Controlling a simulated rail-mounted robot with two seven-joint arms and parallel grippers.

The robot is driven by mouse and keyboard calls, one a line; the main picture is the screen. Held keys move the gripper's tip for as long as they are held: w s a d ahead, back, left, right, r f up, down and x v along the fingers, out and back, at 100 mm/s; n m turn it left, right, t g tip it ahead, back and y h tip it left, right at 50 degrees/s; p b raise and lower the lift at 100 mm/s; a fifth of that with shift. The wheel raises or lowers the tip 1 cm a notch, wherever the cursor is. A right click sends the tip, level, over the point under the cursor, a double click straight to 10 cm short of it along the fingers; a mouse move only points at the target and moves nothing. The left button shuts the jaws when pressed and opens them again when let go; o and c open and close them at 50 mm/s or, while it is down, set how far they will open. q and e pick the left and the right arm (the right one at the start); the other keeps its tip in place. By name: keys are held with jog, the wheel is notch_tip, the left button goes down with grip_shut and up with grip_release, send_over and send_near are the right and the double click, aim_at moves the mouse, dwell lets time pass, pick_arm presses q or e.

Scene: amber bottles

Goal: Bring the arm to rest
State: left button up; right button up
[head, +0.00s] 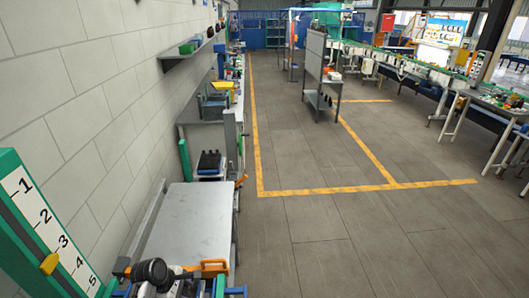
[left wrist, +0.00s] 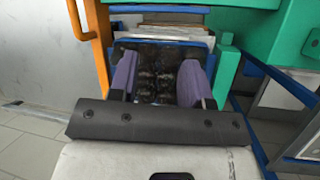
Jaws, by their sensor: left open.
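My left gripper (left wrist: 159,82) shows in the left wrist view, with two purple-grey fingers spread apart. Between and beyond the fingers is a dark, mottled surface (left wrist: 156,70); I cannot tell what it is or whether it touches them. Nothing is clearly held. Neither gripper can be made out in the head view. No amber bottle can be clearly told in either view.
In the head view a bare grey tabletop (head: 190,225) stands along the left wall, with a black item (head: 209,162) behind it. A green numbered board (head: 45,225) is at left. Grey floor (head: 330,235) with yellow lines is open. A shelf stand (head: 322,75) is farther back.

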pick_arm(q)
jog(key=w+a+r+m+t+y, duration=0.1)
jog(key=w+r+m+t+y, duration=0.25)
jog(key=r+m, duration=1)
jog(key=s+d+r+m+t, duration=0.1)
jog(key=s+r+m+t, duration=0.25)
jog(key=s+r, duration=0.35)
jog(key=s+d+f+g, duration=0.1)
jog(key=s+f, duration=0.4)
jog(key=s, duration=0.7)
jog(key=s+d+f+m+g+p, duration=0.1)
jog(key=s+f+g, duration=0.2)
jog(key=s, duration=0.9)
jog(key=s+d+f+g, duration=0.1)
jog(key=s+f, duration=0.7)
jog(key=s, duration=0.4)
jog(key=shift+d+f+m+g+y, duration=0.3)
jog(key=shift+d+f+g+y, duration=0.05)
jog(key=shift+g, duration=0.05)
pick_arm(e)
jog(key=shift+w+a+r, duration=0.1)
jog(key=shift+w+r, duration=0.55)
jog(key=shift+r, duration=0.2)
